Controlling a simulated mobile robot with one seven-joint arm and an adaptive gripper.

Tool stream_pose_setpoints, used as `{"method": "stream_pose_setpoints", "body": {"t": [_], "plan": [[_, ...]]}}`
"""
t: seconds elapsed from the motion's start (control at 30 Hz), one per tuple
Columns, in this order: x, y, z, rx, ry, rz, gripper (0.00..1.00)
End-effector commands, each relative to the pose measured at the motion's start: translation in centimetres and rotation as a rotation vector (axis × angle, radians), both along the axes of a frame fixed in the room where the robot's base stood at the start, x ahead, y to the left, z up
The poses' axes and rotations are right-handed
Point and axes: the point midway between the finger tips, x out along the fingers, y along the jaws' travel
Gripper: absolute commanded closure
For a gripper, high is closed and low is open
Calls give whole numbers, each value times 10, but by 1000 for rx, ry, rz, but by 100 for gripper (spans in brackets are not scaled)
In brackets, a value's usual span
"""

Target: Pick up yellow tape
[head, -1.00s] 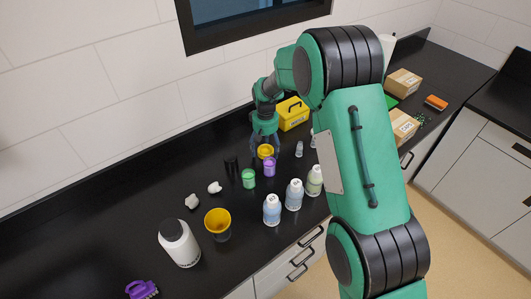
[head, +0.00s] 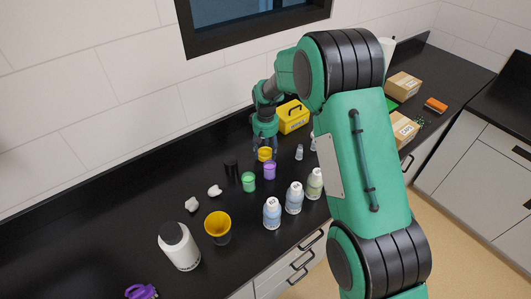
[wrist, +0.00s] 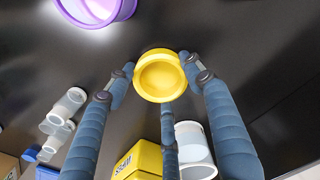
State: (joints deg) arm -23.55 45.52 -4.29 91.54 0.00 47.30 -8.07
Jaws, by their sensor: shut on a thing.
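The yellow tape (head: 265,155) is a small round yellow roll near the middle of the black counter. In the wrist view the yellow tape (wrist: 160,77) shows from above, with a shallow hollow in its top. My gripper (head: 264,148) is above it, pointing down. In the wrist view, the blue fingers of my gripper (wrist: 158,74) are shut on the tape, with fingertips at its left and right sides and a third finger below. I cannot tell whether the tape is clear of the counter.
A purple roll (head: 269,171) and a green roll (head: 249,182) stand close in front, with a dark cylinder (head: 231,167) to the left. Several bottles stand near the front edge.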

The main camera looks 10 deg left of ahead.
Motion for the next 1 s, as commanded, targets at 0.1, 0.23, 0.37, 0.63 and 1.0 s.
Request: {"method": "stream_pose_setpoints", "body": {"t": [0.1,0.23,0.37,0.63,1.0], "plan": [[1,0,12,1,-2,0,74],[1,0,30,1,-4,0,74],[1,1,51,2,-5,0,74],[1,0,86,1,-2,0,74],[1,0,96,1,-1,0,74]]}}
